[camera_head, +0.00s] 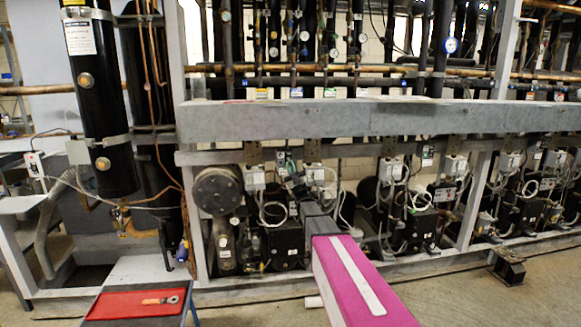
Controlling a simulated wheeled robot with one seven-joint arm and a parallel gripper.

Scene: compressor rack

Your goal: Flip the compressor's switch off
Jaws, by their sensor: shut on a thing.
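My gripper (291,180) is at the end of my magenta arm, which reaches in from the lower right to the rack's compressor row. It is small and dark here, shut at a small dark switch box (281,158) under the grey beam. The switch itself is too small to make out, and the fingertips partly hide it. The compressor (282,241) is a dark block below and left of my gripper, with a white cable loop above it. My arm covers part of its right side.
A long grey beam (290,120) runs above the gripper. Grey junction boxes (254,178), cables and pipes crowd around it. A round grey flanged cylinder (217,189) stands to the left. A red tray (115,304) holding an orange-handled tool is at lower left. Bare floor lies in front.

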